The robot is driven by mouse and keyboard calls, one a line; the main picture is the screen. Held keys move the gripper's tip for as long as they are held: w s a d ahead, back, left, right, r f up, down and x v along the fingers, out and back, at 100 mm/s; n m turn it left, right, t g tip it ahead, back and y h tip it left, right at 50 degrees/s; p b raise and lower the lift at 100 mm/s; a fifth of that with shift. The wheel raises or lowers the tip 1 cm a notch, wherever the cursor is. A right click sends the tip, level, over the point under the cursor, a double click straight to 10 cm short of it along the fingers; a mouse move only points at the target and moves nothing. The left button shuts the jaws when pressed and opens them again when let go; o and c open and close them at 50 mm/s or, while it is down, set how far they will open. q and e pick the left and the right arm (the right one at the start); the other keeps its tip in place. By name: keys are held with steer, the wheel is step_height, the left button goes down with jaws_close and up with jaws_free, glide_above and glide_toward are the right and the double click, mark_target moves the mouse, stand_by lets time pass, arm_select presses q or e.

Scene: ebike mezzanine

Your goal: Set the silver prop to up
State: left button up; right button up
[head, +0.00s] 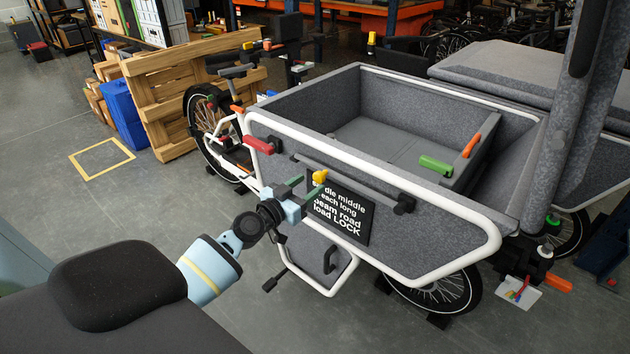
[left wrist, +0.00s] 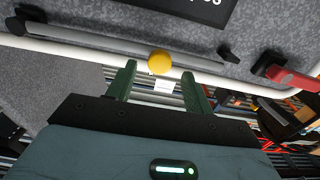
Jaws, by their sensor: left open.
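The silver prop (head: 350,180) is a slim grey bar lying along the outer side of the cargo box, slightly tilted in the head view. It has dark fittings at its ends. In the left wrist view the bar (left wrist: 100,46) crosses the upper part. A yellow knob (head: 320,176) shows by the bar; in the left wrist view the knob (left wrist: 160,62) appears between the fingertips. My left gripper (head: 309,183) is open, its green fingers (left wrist: 158,80) apart close to the knob. I cannot tell whether they touch it. My right gripper is out of view.
A red lever (head: 258,145) sits left of the prop, and a black sign (head: 342,215) with white text is below it. Green (head: 436,165) and orange (head: 471,145) handles are inside the box. A wooden pallet (head: 185,95) stands behind. The floor at left is clear.

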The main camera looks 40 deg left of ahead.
mark_target(317, 179)
arm_select(q)
steer(key=shift+w+d, duration=0.15)
steer(key=shift+w, duration=1.65)
jaws_close()
